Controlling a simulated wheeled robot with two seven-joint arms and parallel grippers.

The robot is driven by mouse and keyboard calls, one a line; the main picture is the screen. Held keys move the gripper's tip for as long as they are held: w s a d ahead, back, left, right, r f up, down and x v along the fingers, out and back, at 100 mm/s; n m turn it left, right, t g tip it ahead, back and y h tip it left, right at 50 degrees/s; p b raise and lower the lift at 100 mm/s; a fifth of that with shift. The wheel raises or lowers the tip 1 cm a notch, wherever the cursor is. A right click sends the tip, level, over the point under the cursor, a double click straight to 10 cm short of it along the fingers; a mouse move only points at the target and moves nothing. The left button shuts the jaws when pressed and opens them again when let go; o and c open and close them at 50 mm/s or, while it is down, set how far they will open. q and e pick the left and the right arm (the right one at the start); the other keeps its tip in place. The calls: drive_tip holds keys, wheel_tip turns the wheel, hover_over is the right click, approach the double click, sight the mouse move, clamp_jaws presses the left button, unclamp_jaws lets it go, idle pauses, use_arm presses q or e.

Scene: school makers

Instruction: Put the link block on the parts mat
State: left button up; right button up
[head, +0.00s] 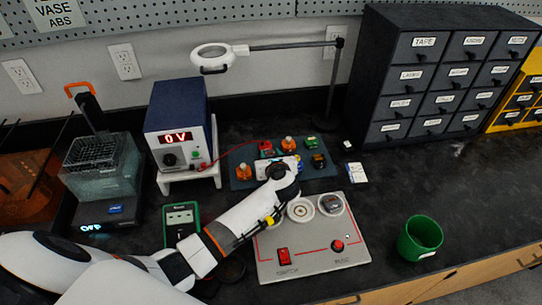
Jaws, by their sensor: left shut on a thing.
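The parts mat (239,158) is a dark blue-green sheet on the bench, right of the power supply. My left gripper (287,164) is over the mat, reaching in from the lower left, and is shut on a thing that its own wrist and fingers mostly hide. I take this to be the link block, but cannot make out its shape or whether it touches the mat. Several small parts stand on the mat around the gripper: orange ones (244,172), a red and green one (265,148) and a dark one with yellow (318,161). My right gripper is not in view.
A grey panel (310,255) with a red switch, a button and round sockets lies in front of the mat. A power supply (181,120) reads 0 V. A magnifier lamp (213,57) overhangs behind.

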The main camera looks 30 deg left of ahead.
use_arm(q)
drive_tip(key=shift+f, duration=0.25)
drive_tip(key=shift+f, duration=0.15)
drive_tip(key=o, duration=1)
drive_tip(key=shift+r, duration=0.2)
drive_tip(key=shift+r, duration=0.25)
drive_tip(key=v, duration=1.2)
drive_tip(key=shift+f, duration=0.2)
